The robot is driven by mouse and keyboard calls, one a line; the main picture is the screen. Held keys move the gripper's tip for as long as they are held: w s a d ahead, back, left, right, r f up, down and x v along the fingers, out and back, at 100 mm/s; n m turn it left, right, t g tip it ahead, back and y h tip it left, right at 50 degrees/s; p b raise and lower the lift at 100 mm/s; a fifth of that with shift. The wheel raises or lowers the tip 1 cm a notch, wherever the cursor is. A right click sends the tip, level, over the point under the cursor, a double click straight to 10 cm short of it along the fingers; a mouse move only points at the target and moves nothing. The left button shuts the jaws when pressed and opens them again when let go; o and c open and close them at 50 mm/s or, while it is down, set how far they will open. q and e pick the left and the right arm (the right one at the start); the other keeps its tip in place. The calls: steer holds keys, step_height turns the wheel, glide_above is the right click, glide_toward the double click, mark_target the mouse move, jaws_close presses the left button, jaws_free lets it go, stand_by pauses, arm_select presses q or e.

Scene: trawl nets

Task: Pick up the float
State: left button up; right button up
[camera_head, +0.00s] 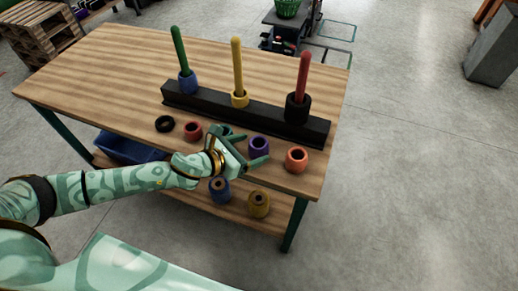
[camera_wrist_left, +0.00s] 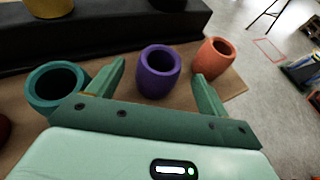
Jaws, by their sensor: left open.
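Several short hollow floats stand on the wooden table. A purple float (camera_head: 258,146) is just beyond my left gripper (camera_head: 247,149), near the front edge. My left gripper is open and empty. In the left wrist view, the purple float (camera_wrist_left: 157,72) shows between and just ahead of the fingertips, with no clear contact. A teal float (camera_wrist_left: 55,90) is left of the left finger. In the head view, a red float (camera_head: 193,132) and a black float (camera_head: 165,124) stand further left. My right gripper is not in view.
A black rack (camera_head: 215,107) behind the floats holds green (camera_head: 180,48), yellow (camera_head: 237,65) and red (camera_head: 303,75) pegs, each with a float at its foot. Blue (camera_head: 219,190) and yellow (camera_head: 258,205) floats and a blue bin (camera_head: 128,148) are on the lower shelf.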

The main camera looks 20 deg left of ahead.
mark_target(264, 144)
arm_select(q)
steer(key=b+x, duration=0.2)
steer(key=x, duration=0.3)
steer(key=shift+w+d+f, duration=0.15)
steer(key=shift+w+f, duration=0.05)
steer(key=shift+w, duration=0.15)
steer(key=shift+s, duration=0.1)
steer(key=c, duration=1.1)
